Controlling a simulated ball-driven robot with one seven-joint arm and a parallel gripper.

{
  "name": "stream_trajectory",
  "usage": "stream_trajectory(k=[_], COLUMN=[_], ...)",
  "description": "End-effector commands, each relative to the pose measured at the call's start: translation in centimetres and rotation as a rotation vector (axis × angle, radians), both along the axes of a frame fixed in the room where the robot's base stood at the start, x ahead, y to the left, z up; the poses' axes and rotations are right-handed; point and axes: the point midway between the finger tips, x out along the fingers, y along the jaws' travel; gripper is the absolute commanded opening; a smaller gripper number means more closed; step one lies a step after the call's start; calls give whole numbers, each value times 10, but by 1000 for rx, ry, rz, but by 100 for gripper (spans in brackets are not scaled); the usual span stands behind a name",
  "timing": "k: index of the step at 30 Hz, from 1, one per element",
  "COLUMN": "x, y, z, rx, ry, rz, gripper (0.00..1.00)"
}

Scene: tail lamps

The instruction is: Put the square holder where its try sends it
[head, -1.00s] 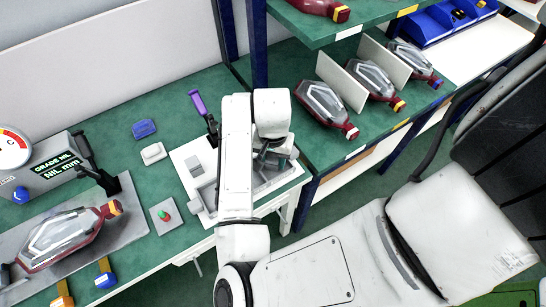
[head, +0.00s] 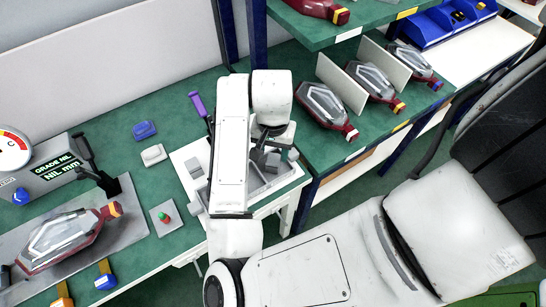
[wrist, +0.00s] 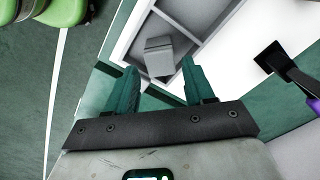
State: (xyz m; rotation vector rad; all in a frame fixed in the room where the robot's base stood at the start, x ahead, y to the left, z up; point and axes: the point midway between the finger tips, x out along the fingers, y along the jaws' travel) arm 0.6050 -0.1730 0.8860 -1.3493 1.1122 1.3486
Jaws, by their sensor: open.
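A grey block with a square top, which looks like the square holder (wrist: 158,56), sits inside a compartment of a pale tray (wrist: 205,22) in the wrist view. My gripper (wrist: 159,76) is open. Its two green fingers are apart at the near side of the block, with nothing held between them. I cannot tell the height gap. In the head view my gripper (head: 264,148) is over the tray (head: 262,192), and my arm hides part of it. A tail lamp (head: 68,240) lies on the grey plate of the tester (head: 48,172), whose display reads "GRADE NIL, NIL mm".
A purple-handled clamp (head: 198,105) stands behind the tray. A blue block (head: 144,130), a white block (head: 153,154) and a button box (head: 165,217) are on the green bench. Several lamps (head: 325,104) sit between dividers on the right shelf, beside a blue post (head: 257,45).

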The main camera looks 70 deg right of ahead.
Motion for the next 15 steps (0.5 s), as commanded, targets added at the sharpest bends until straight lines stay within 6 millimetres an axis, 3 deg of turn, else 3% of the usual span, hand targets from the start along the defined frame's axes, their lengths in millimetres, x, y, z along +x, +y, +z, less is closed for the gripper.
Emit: stream_trajectory(k=[7,15], x=[0,0], y=[0,0], z=[49,70], rx=[0,1], ry=[-4,-1], rz=[-3,-1], gripper=[53,53])
